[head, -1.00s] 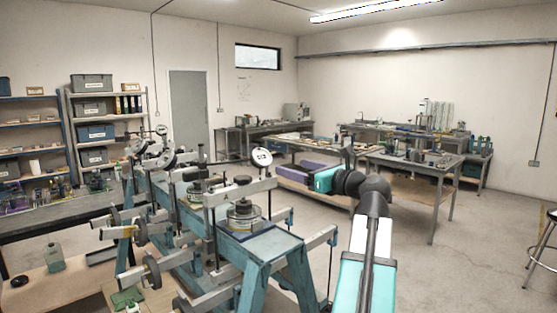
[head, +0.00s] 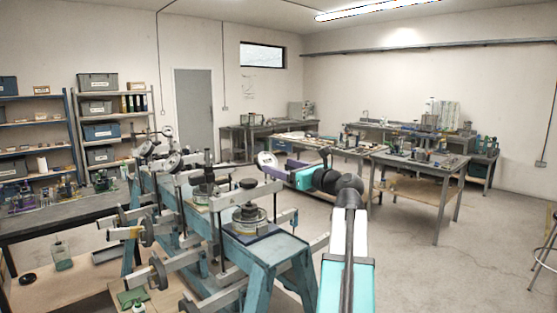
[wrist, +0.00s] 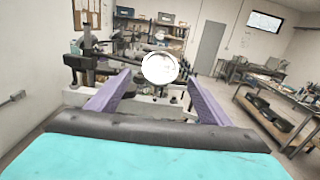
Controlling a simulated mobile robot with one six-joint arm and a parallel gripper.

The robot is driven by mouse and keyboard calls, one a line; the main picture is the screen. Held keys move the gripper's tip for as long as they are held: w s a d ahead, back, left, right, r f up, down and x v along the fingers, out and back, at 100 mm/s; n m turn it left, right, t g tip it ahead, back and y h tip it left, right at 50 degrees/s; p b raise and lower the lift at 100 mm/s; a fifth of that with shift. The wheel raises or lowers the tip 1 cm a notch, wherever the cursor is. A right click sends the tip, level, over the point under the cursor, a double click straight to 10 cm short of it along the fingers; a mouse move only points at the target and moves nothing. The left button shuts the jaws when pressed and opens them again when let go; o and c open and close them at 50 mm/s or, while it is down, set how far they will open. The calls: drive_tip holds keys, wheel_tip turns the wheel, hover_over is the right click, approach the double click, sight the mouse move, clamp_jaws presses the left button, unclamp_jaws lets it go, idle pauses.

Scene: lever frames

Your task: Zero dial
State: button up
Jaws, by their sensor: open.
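A white round dial gauge (head: 267,160) stands above the right end of the nearest loading frame (head: 262,255) in the head view. In the wrist view the dial (wrist: 160,67) appears as a pale blank disc just beyond and between the fingertips; its markings and needle cannot be read. My gripper (wrist: 158,79) is open, with two purple fingers spread either side of the dial. In the head view my gripper (head: 295,164) is to the right of the dial, close to it. I cannot tell the exact gap. Nothing is held.
The blue bench carries several lever frames with grey beams, weights and other dials (head: 167,132). A workbench (head: 418,161) with apparatus stands at the right. Shelves (head: 110,120) line the left wall.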

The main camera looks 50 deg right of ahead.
sight(270, 163)
drive_tip(key=shift+w+d+p, duration=0.2)
drive_tip(key=shift+w+p, duration=0.45)
drive_tip(key=shift+w, duration=2.15)
drive_tip(key=shift+d, duration=0.1)
drive_tip(key=c, duration=1)
